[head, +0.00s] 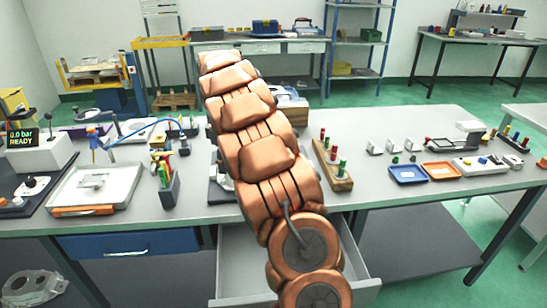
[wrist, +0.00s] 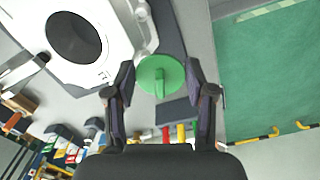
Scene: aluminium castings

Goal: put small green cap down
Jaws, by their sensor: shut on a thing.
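A small round green cap (wrist: 148,70) with a raised tab sits between the two fingertips of my gripper (wrist: 160,78) in the wrist view. My gripper is shut on the cap, one dark finger at each side of it. Below the cap in the wrist view is a dark grey surface beside a white housing (wrist: 112,22) with a large dark round opening. I cannot tell how high the cap is above that surface. In the head view my own copper arm covers the middle of the bench, and neither the gripper nor the held cap shows.
The grey bench (head: 385,205) carries a blue tray (head: 408,174), an orange tray (head: 440,171) and a wooden block with coloured plugs (head: 340,181). A white tray (head: 118,184) lies left. A drawer (head: 240,284) stands open below. Green floor (wrist: 275,80) lies right in the wrist view.

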